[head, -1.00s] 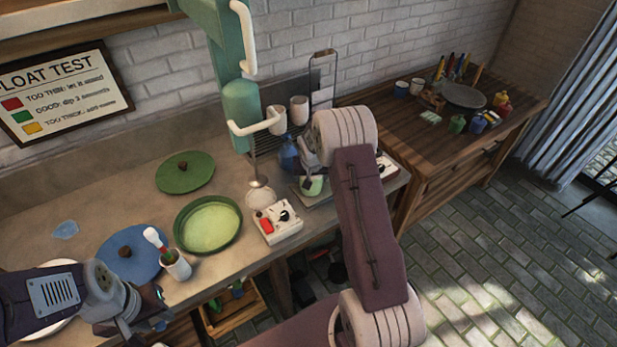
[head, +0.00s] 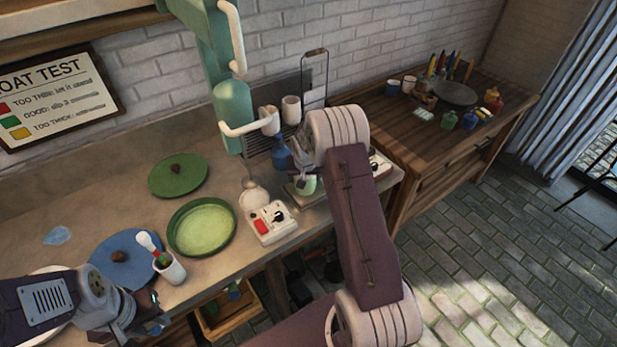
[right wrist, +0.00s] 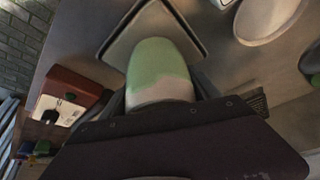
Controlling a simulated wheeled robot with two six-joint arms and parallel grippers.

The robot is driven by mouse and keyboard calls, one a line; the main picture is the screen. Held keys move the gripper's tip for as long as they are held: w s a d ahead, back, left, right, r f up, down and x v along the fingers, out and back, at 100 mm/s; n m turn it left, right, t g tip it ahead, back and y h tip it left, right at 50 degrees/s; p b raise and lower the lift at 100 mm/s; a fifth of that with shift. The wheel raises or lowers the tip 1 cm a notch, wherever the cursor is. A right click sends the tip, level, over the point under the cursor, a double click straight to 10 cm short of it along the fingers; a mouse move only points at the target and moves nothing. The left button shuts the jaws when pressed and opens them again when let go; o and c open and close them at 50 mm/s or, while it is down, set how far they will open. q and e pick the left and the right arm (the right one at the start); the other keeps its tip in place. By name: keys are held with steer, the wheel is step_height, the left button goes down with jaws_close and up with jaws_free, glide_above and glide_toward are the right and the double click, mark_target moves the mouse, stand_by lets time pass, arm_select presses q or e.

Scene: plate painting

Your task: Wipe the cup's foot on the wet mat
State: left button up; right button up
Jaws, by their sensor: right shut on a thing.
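The cup (right wrist: 158,65) is pale at one end and glazed green over the rest. It is between the fingers of my right gripper (right wrist: 163,98), which is shut on it. In the head view the cup (head: 308,185) shows as a small green patch under my right wrist.
A white box with a red button (head: 263,228) and a green glaze dish (head: 185,242) lie left of the cup. A blue bottle (head: 281,156) and pale cups on a rack stand behind. A white pot of tools (head: 172,272) is near my left gripper.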

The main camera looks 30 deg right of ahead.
steer(key=shift+s+a+f+b, duration=0.2)
steer(key=shift+a+b, duration=0.15)
steer(key=shift+a, duration=0.35)
steer(key=shift+d, duration=0.1)
steer(key=shift+d+r+p, duration=0.15)
steer(key=shift+d+p, duration=0.4)
steer(key=shift+p, duration=0.2)
steer(key=shift+d+p, duration=0.35)
steer(key=shift+d, duration=0.5)
steer(key=shift+w, duration=0.1)
steer(key=shift+a+b, duration=0.4)
steer(key=shift+w+a+b, duration=0.1)
steer(key=shift+a+b, duration=0.35)
steer(key=shift+a, duration=0.6)
steer(key=shift+r, duration=0.1)
